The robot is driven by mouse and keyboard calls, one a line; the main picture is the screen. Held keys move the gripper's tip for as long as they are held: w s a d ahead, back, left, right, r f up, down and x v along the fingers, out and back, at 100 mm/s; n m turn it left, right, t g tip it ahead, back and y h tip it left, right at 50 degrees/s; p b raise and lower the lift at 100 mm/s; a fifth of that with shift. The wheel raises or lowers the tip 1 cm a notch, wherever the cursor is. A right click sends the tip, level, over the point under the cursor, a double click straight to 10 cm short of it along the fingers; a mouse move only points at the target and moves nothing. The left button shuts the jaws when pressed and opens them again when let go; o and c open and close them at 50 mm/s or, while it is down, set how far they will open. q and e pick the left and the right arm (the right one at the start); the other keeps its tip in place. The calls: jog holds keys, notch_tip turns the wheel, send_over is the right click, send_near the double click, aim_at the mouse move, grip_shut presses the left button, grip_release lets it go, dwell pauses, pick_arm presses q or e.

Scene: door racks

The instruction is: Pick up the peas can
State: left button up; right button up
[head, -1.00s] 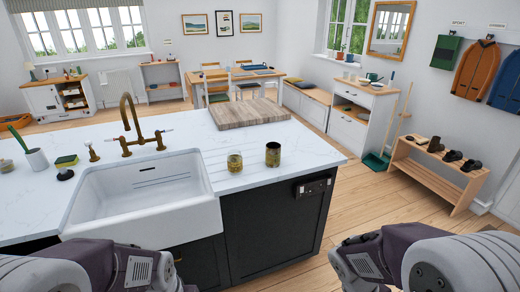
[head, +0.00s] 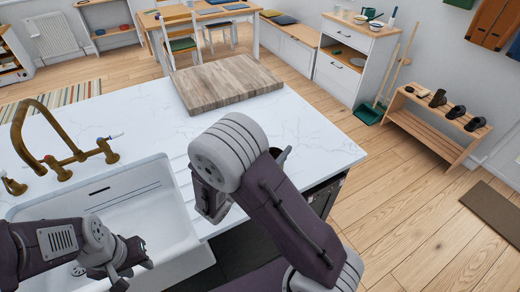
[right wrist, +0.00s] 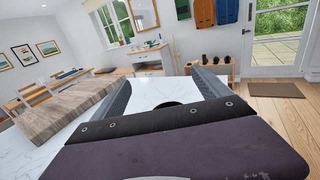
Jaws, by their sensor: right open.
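No can's label shows now. In the head view my right arm covers the part of the white counter (head: 325,150) by the sink's right side, where two small cans stood earlier. My right gripper is mostly hidden behind its own arm there. In the right wrist view my right gripper (right wrist: 161,80) is open, its two dark fingers spread low over the counter. A dark rounded shape (right wrist: 168,104) shows between them at the palm's edge; I cannot tell whether it is a can. My left gripper (head: 132,266) hangs over the sink; its jaw opening is unclear.
A white sink (head: 175,235) with a brass tap (head: 62,165) lies at the left. A wooden board (head: 225,82) lies at the counter's back; it also shows in the right wrist view (right wrist: 75,108). A shoe bench (head: 432,125) stands right, beyond open floor.

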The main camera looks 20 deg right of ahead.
jog(key=a, duration=0.1)
send_near(278, 151)
jog(key=w+d, duration=0.1)
jog(key=d, duration=0.2)
jog(key=shift+w+n, duration=0.3)
jog(key=shift+w, duration=0.05)
jog(key=shift+w+d+r, duration=0.1)
jog(key=shift+d, duration=0.5)
jog(key=shift+t, duration=0.3)
jog(key=x, duration=0.5)
jog(key=shift+w+d+p, duration=0.2)
jog(key=shift+w+p, duration=0.05)
jog(key=shift+p, duration=0.1)
jog(key=shift+s+a, duration=0.1)
jog(key=shift+a, duration=0.05)
jog(key=c, duration=0.8)
pick_arm(q)
jog(key=shift+s+r, duration=0.25)
jog(key=shift+r, duration=0.35)
pick_arm(e)
jog(key=c, duration=1.1)
